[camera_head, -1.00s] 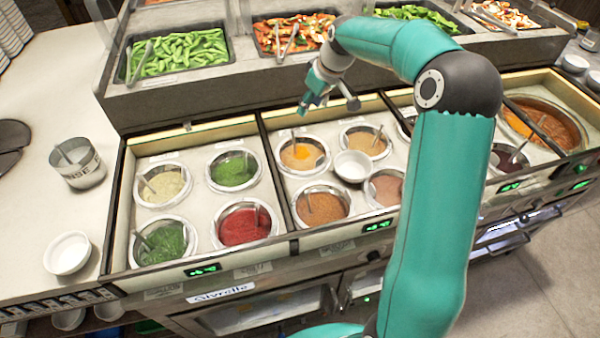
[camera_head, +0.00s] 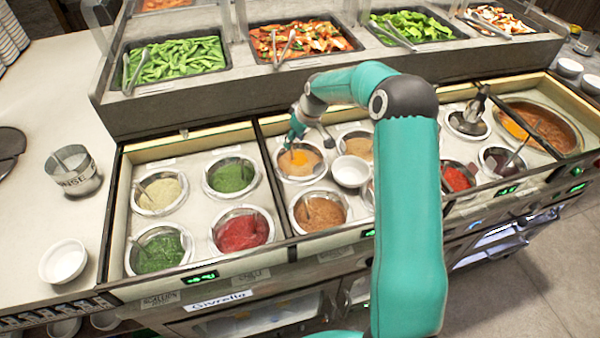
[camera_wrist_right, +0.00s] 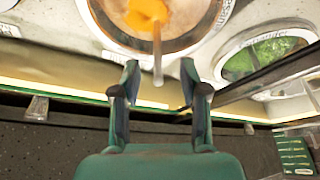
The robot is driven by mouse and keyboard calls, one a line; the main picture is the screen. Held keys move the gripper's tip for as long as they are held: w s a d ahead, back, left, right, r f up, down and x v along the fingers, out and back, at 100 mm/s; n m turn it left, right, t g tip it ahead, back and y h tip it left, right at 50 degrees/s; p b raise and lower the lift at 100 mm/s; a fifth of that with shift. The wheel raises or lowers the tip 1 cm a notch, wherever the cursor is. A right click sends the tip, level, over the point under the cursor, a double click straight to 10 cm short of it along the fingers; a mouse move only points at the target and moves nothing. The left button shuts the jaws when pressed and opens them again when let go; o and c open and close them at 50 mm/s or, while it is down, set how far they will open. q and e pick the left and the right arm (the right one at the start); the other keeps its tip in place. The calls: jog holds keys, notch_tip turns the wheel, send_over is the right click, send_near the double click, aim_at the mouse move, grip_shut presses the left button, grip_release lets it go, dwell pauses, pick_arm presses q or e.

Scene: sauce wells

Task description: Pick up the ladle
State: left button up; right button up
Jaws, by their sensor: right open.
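A ladle (camera_wrist_right: 157,48) stands in a round well (camera_head: 303,178) of tan sauce with an orange patch. In the right wrist view its thin handle points down the picture, its end between or just in front of my fingertips; I cannot tell its exact depth. My right gripper (camera_head: 295,136) is over the back edge of this well, pointing down. In the right wrist view my right gripper (camera_wrist_right: 160,72) is open, with a gap on both sides of the handle. In the head view the fingers partly hide the handle. My left gripper is not in view.
A white bowl (camera_head: 351,171) sits right of the well. Wells of green sauce (camera_head: 231,176), red sauce (camera_head: 241,232) and brown sauce (camera_head: 320,211) are close by. Food trays (camera_head: 178,58) line the raised shelf behind. The left counter has a cup (camera_head: 74,173) and a bowl (camera_head: 64,261).

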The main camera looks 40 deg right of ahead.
aim_at(292, 149)
jog(key=p+x, duration=0.1)
jog(key=x, duration=0.3)
jog(key=shift+w+d+p, duration=0.1)
jog(key=shift+w+p, duration=0.05)
jog(key=shift+p, duration=0.2)
jog(key=shift+w+f, duration=0.15)
jog(key=shift+f, duration=0.3)
grip_shut()
